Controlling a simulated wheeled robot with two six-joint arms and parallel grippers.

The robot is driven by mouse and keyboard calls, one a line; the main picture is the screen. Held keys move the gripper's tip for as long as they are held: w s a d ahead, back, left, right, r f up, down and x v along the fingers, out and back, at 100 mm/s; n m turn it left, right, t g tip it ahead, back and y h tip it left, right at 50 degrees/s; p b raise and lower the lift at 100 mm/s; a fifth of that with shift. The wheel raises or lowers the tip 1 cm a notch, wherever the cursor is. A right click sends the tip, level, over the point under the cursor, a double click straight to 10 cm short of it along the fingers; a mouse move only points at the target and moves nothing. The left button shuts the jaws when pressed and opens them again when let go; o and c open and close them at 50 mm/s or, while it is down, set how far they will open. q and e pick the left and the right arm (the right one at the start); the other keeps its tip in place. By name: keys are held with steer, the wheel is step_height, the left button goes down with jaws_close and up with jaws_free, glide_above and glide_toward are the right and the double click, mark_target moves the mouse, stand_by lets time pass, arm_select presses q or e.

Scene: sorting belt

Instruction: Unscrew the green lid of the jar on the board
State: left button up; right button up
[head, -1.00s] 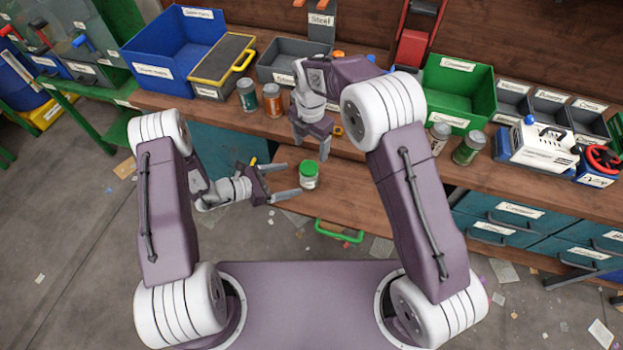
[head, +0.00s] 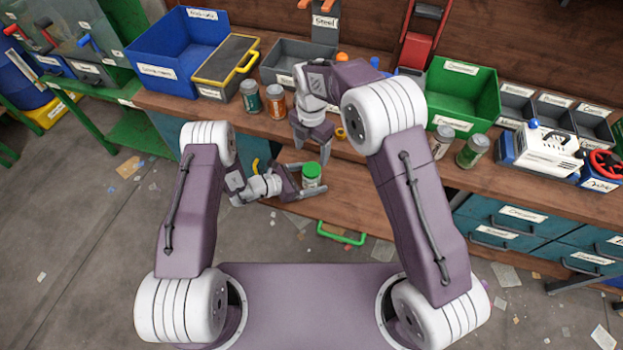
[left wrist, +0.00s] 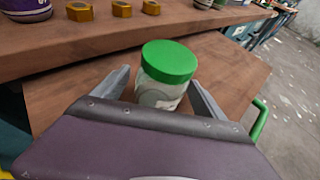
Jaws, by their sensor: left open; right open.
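The jar (head: 311,184) stands upright on the wooden board (head: 345,206), with its green lid (head: 311,170) on top. The jar also shows in the left wrist view (left wrist: 160,95), clear with a pale label, its lid (left wrist: 169,61) level on it. My left gripper (head: 318,187) is open, with one finger on each side of the jar. Its lower part is hidden behind the gripper body in the left wrist view, and I cannot tell whether the fingers touch it. My right gripper (head: 313,144) is open and empty, pointing down just above and behind the lid.
The board has a green handle (head: 341,233) at its front. Behind on the bench stand a teal can (head: 250,96), an orange can (head: 275,101) and brass nuts (left wrist: 121,8). A green bin (head: 461,93) is at the right. The board is bare to the jar's right.

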mark_target(311, 169)
arm_select(q)
jaws_close()
arm_select(e)
steer(key=m, duration=1.5)
steer(key=shift+m, duration=0.4)
steer(key=m, duration=2.4)
steer(key=shift+m, duration=0.3)
step_height(311, 169, down, 8)
